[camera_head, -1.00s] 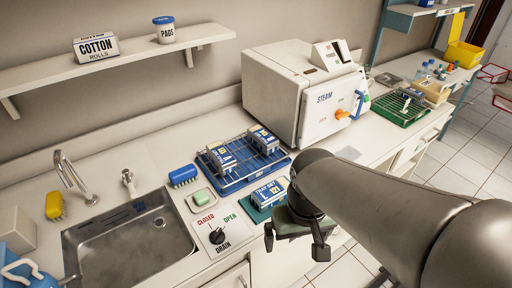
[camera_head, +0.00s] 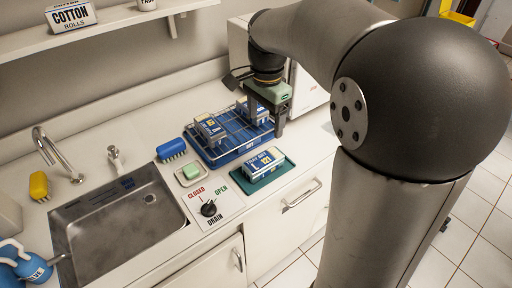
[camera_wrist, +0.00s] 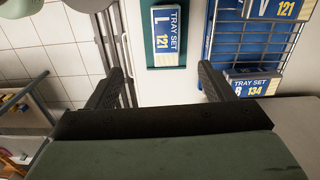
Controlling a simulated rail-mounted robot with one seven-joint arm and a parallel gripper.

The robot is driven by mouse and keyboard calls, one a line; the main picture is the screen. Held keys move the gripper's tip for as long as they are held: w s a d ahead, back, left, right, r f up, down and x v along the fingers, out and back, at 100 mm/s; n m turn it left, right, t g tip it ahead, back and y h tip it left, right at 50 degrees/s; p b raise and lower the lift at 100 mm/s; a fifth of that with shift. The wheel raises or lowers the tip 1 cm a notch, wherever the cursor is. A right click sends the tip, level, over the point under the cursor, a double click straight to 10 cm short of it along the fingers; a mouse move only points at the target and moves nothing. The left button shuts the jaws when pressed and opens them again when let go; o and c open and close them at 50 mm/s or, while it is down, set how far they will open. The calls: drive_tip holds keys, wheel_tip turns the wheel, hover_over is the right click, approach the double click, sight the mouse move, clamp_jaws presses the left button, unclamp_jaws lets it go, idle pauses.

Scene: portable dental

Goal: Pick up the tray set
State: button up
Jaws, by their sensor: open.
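A blue and white tray set pack marked L 121 (camera_head: 264,163) lies on a small green tray (camera_head: 286,172) near the counter's front edge. It also shows in the wrist view (camera_wrist: 168,35), at the top centre beyond the fingers, with the green tray (camera_wrist: 152,58) under it. My gripper (camera_wrist: 162,75) is open and empty, its two fingers apart. In the head view it hangs over the right part of the blue rack, behind the pack and apart from it. Two similar packs, V 121 (camera_wrist: 275,9) and B 134 (camera_wrist: 252,84), are on the rack.
The blue wire rack (camera_head: 228,153) stands behind the green tray. A drain panel with a knob (camera_head: 209,208), a soap dish (camera_head: 190,173), a blue brush (camera_head: 171,149) and a sink (camera_head: 125,230) are to the left. The white steam unit (camera_head: 309,93) is partly hidden behind my arm.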

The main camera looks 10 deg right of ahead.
approach(263, 160)
drive_tip(key=f, duration=0.5)
drive_tip(key=shift+s+f+p, duration=0.25)
drive_tip(key=shift+s+p, duration=0.05)
drive_tip(key=shift+p, duration=0.05)
drive_tip(key=shift+m, duration=0.3)
drive_tip(key=f, duration=0.5)
drive_tip(key=shift+w+p, duration=0.35)
drive_tip(key=c, duration=1.2)
drive_tip(key=shift+r, duration=0.1)
